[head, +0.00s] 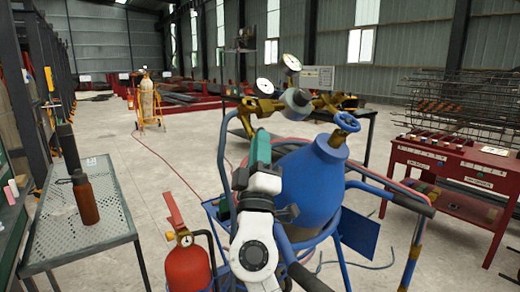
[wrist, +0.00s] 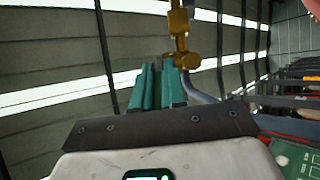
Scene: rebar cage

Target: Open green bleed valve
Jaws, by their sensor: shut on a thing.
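The brass regulator assembly (head: 262,106) with two round gauges sits above the blue cylinder (head: 310,185). My gripper (head: 262,148) has teal fingers and reaches up to the left part of this brass work. In the wrist view the fingers (wrist: 160,84) are close together and shut, with their tips at a brass fitting (wrist: 182,58). The green bleed valve cannot be made out apart from the similarly coloured fingers, which hide what lies between them. A blue handwheel (head: 347,121) stands on the cylinder's top right.
A red fire extinguisher (head: 187,264) stands left of my arm. A mesh table (head: 85,228) with a brown bottle (head: 85,198) is at the left. A red tool bench (head: 440,170) stands at the right. Hoses lie around the cylinder cart, and the floor behind is open.

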